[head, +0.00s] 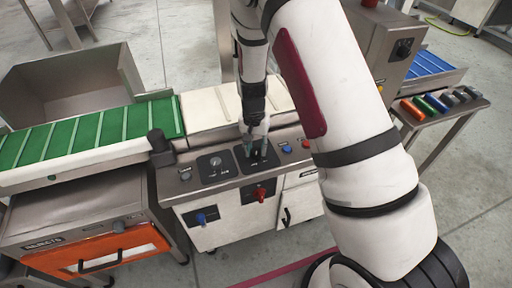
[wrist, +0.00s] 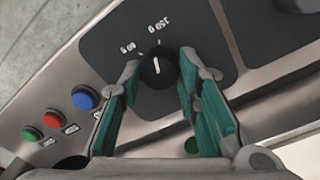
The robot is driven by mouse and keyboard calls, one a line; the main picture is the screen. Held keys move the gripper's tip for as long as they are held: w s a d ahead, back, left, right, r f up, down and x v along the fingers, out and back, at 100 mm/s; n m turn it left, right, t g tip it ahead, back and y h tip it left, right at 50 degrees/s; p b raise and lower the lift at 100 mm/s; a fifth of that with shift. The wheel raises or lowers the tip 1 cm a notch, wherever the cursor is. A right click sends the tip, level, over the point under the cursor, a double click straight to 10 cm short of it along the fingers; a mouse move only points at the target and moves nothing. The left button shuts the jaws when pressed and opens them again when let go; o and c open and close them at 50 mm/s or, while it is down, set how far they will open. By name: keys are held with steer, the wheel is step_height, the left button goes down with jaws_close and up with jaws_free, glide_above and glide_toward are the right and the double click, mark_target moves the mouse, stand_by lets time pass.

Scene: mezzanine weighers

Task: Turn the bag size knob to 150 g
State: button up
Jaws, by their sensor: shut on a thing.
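The bag size knob (wrist: 157,72) is a round black dial with a white pointer line, on a dark plate marked "60 g" and "150 g" in the wrist view. The labels appear upside down there. The pointer points roughly up in the picture, toward the 150 g side; its exact setting is hard to tell. My gripper (wrist: 159,66) has its teal-padded fingers on both sides of the knob and is shut on it. In the head view my gripper (head: 259,148) reaches down to the right dial plate (head: 245,169), hiding the knob.
A second dial plate (head: 213,176) sits to the left. Blue (head: 287,149) and red (head: 306,143) buttons lie to the right. A red handle (head: 261,195) and a blue handle (head: 201,218) are on the front. A black post (head: 158,146) stands at the panel's left end.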

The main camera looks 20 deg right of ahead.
mark_target(254, 149)
steer(key=shift+m, duration=0.6)
steer(key=o, duration=1.2)
steer(key=shift+c, duration=0.2)
step_height(254, 149, up, 12)
steer(key=shift+w+a, duration=0.15)
steer(key=shift+a, duration=0.05)
